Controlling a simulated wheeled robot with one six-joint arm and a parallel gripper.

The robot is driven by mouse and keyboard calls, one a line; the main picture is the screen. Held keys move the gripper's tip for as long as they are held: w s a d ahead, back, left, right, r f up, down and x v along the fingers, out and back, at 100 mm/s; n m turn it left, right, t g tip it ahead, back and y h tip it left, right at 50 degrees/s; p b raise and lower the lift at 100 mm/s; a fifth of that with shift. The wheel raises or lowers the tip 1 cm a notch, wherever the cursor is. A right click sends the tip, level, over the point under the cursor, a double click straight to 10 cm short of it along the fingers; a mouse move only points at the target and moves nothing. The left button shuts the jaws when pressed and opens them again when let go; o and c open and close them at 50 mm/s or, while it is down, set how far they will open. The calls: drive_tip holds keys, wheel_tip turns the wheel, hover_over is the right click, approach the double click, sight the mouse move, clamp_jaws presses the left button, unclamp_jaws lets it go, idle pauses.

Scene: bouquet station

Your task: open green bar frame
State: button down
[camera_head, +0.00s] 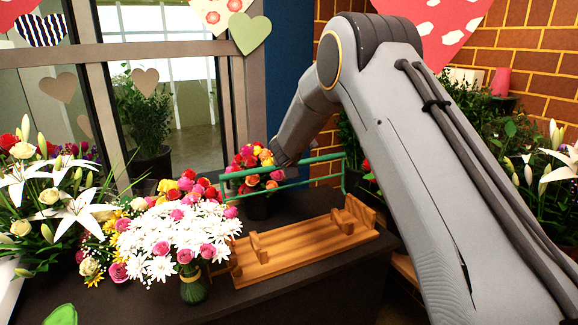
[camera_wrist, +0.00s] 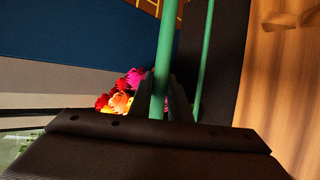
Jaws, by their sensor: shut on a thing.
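The green bar frame (camera_head: 325,157) stands raised over the wooden stand (camera_head: 300,252) on the dark counter. It has two long bars joined by short end pieces. My gripper (camera_head: 283,163) reaches down to the frame's middle and is shut on a green bar. In the wrist view, the near green bar (camera_wrist: 165,60) runs into the jaws (camera_wrist: 170,100), and a second green bar (camera_wrist: 206,50) passes beside them. My arm hides part of the area behind. The fingertips are small and dark in the head view.
A bouquet of white daisies and pink roses (camera_head: 165,238) stands close left of the wooden stand. Mixed roses (camera_head: 250,165) stand behind the frame. Lilies (camera_head: 62,195) fill the far left. The counter (camera_head: 335,295) is clear in front of the stand.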

drive_tip(key=c, duration=1.6)
unclamp_jaws()
drive_tip(key=shift+a+r, duration=0.1)
drive_tip(key=shift+a, duration=0.15)
drive_tip(key=shift+c, duration=0.2)
drive_tip(key=shift+d, duration=0.15)
drive_tip(key=shift+s, duration=0.1)
drive_tip(key=b+v, duration=0.1)
drive_tip(key=v, duration=0.6)
drive_tip(key=shift+s+r, duration=0.2)
drive_tip(key=shift+s, duration=0.05)
